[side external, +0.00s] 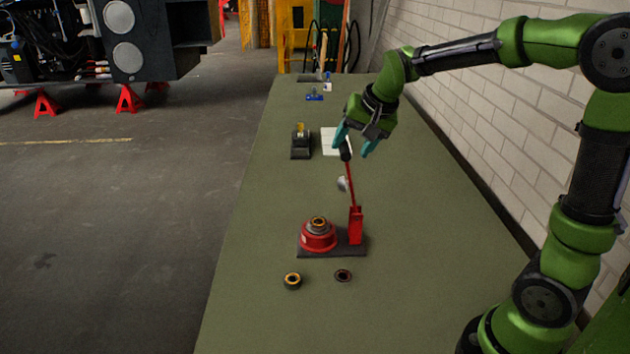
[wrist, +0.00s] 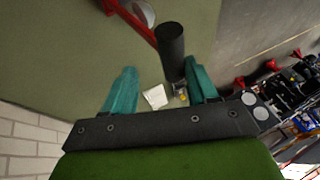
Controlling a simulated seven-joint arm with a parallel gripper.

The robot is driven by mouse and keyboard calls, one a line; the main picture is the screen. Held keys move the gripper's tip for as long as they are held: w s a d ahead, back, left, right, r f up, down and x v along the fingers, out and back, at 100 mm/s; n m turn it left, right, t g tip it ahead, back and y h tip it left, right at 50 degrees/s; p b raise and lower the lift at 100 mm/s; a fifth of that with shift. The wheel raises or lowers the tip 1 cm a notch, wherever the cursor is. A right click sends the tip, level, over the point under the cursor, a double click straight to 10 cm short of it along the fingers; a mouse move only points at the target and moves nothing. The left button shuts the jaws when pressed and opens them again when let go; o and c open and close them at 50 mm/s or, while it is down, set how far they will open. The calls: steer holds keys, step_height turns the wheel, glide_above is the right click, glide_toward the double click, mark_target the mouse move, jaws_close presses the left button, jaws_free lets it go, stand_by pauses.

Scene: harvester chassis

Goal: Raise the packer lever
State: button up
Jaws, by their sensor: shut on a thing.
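The bearing packer has a red round body (side external: 318,240) on a dark base plate. A red post (side external: 356,226) at its right carries the packer lever (side external: 350,184), which stands nearly upright, leaning slightly left, with a black grip at its top. My gripper (side external: 352,146) is at that grip, its teal fingers on either side. In the wrist view the black grip (wrist: 171,50) lies between the fingers (wrist: 162,75), against the right finger; a gap shows toward the left one. My gripper is shut on the lever. A bearing (side external: 318,222) sits on top of the packer body.
Two loose rings (side external: 293,281) (side external: 342,275) lie in front of the packer on the green table (side external: 250,310). A black block (side external: 300,143) and a white sheet (side external: 331,140) lie farther back. A brick wall (side external: 490,140) runs along the right. The table's left side is mostly clear.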

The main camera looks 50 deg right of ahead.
steer(key=v, duration=1.6)
steer(key=shift+r, duration=0.2)
